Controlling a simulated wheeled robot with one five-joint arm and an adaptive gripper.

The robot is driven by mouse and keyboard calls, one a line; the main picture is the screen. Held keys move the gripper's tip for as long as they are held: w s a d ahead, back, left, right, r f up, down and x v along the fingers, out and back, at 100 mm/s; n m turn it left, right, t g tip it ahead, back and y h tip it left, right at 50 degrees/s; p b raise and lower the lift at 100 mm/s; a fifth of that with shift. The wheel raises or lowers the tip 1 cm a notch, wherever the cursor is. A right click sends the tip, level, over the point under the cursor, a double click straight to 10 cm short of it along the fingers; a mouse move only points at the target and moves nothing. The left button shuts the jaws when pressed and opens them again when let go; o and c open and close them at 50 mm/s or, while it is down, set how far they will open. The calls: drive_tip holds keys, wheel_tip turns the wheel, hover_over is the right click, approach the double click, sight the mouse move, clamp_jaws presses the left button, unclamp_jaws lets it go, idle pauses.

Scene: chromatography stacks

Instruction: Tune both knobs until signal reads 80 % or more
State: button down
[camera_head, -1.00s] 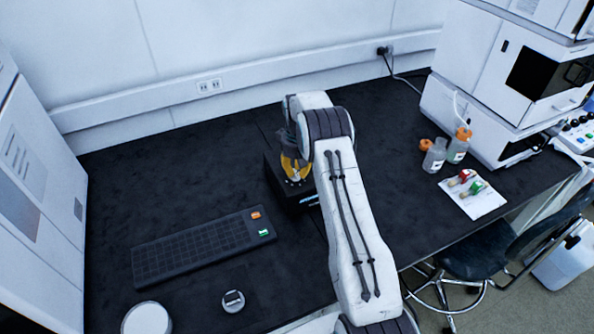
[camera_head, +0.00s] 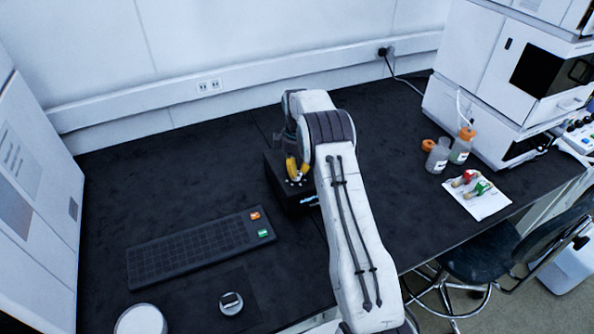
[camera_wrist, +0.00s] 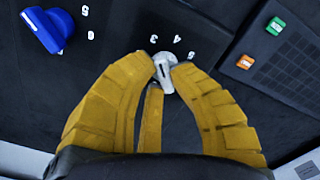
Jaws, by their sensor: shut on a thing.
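In the wrist view, my gripper (camera_wrist: 165,75) has its yellow fingers shut on a grey-white knob (camera_wrist: 165,68). The numbers 3, 4 and 5 stand around this knob. A blue knob (camera_wrist: 47,30) sits apart to the upper left, near a 5 and a 6. In the head view, my gripper (camera_head: 297,172) points down at the black box (camera_head: 296,203) on the bench. The arm hides part of that box, and neither knob's setting is clear there. I cannot see a readable signal value.
A dark keypad (camera_head: 200,246) with an orange and a green button lies left of the box. A small grey device (camera_head: 231,303) and a white round object (camera_head: 140,320) are in front. Bottles (camera_head: 460,145) and a white sheet (camera_head: 478,198) with red and green items are right.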

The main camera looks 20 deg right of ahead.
drive_tip(key=shift+n, duration=0.6)
drive_tip(key=c, duration=1.1)
unclamp_jaws()
wheel_tip(320, 180, up, 12)
